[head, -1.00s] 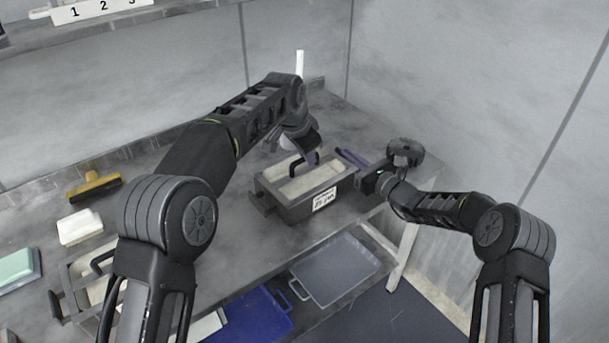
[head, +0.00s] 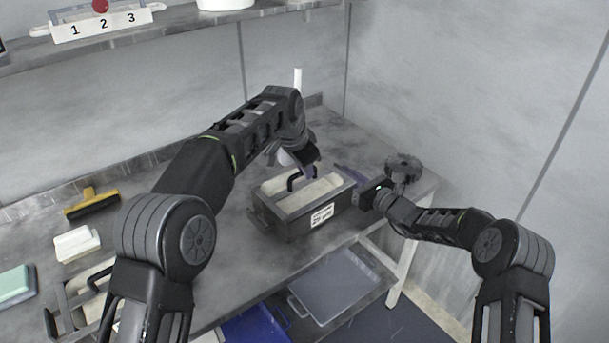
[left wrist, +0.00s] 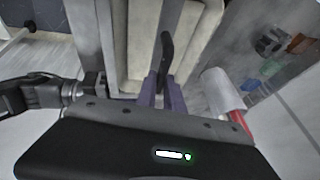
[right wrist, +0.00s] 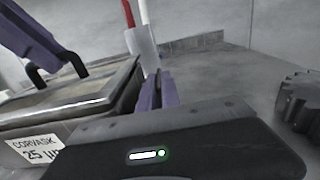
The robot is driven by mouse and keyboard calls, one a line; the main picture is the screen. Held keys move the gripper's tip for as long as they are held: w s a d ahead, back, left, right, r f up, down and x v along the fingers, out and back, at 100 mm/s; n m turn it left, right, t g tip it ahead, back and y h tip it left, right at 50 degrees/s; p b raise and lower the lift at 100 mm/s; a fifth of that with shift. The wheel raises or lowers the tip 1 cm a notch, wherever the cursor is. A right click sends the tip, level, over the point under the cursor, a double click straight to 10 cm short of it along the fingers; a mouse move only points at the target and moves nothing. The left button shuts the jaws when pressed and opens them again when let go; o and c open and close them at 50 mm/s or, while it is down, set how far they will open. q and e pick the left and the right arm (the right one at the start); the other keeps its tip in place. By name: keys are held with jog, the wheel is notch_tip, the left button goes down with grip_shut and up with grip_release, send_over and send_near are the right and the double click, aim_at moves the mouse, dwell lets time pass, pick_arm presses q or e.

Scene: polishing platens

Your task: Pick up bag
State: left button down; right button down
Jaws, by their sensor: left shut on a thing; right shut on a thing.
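The bag (head: 285,226) is a dark grey, box-like carrier with a pale top, a black top handle and a white label. It sits level at the right part of the bench; I cannot tell if it clears the surface. My left gripper (head: 311,172) is above it, its purple fingers shut on the black handle, which also shows in the left wrist view (left wrist: 166,50). My right gripper (head: 352,176) is low at the bag's right end. Its fingers (right wrist: 160,88) are shut there; the exact part gripped is hidden. The label reads "CORVASK 25" in the right wrist view (right wrist: 36,152).
A black toothed wheel (head: 403,168) stands right of the bag. A white post (head: 298,78) is behind. A yellow-handled brush (head: 92,203), a white block (head: 76,243) and a green block (head: 12,283) lie left. Grey (head: 335,285) and blue (head: 255,328) trays are below the bench front.

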pick_arm(q)
notch_tip(320, 180, up, 9)
jog(key=shift+r, duration=0.1)
dwell(0.3)
dwell(0.4)
jog(key=c, duration=2)
grip_release()
grip_shut()
pick_arm(e)
jog(key=c, duration=1.5)
grip_release()
jog(key=shift+d, duration=0.1)
